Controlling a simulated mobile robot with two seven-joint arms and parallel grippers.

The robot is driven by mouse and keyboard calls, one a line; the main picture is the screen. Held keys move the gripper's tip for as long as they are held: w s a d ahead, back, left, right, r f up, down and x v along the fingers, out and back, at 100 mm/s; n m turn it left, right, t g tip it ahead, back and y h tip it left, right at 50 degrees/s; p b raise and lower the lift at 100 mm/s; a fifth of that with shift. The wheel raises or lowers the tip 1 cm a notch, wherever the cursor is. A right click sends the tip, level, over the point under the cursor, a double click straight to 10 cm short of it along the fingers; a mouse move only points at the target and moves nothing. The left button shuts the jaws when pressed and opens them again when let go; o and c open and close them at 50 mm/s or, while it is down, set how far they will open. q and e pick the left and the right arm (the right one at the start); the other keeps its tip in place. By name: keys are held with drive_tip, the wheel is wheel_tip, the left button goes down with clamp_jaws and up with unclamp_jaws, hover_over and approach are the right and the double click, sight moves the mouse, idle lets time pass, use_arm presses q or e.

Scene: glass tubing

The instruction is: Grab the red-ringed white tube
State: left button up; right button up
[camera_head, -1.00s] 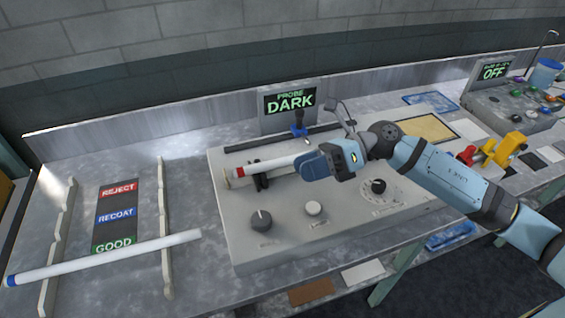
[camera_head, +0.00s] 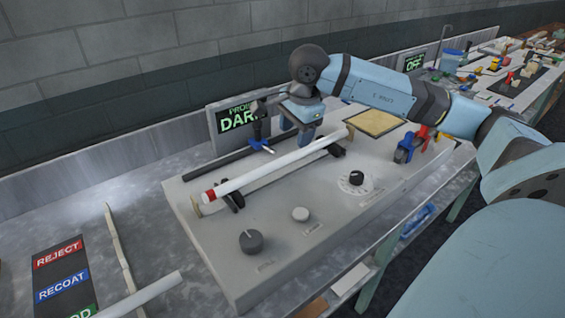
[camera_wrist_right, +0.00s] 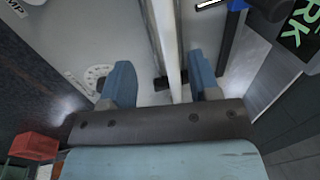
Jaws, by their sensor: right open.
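The white tube with a red ring (camera_head: 270,167) lies slantwise across the grey test panel (camera_head: 330,215), its red ring near the left end on a dark support. My right gripper (camera_head: 297,125) is open and empty, pointing down at the panel's back, near the right part of the tube. In the right wrist view, the white tube (camera_wrist_right: 168,40) runs lengthwise between the two open blue fingers (camera_wrist_right: 162,82); how far below the fingertips it lies I cannot tell. My left gripper is in neither view.
The probe (camera_head: 262,140) with a blue part stands close behind the tube, by the screen (camera_head: 238,117). Knobs (camera_head: 252,241) are on the panel's front. Another white tube (camera_head: 145,297) lies at lower left by the REJECT/RECOAT board (camera_head: 60,268). A red-and-blue item (camera_head: 412,143) is at right.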

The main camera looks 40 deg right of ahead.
sight(291, 155)
drive_tip(key=f, duration=0.3)
drive_tip(key=shift+w+f, duration=0.4)
drive_tip(key=f, duration=0.1)
drive_tip(key=w+f, duration=0.1)
drive_tip(key=f, duration=0.1)
drive_tip(key=d+f, duration=0.1)
drive_tip(key=f, duration=0.1)
drive_tip(key=shift+w, duration=0.3)
drive_tip(key=c, duration=1)
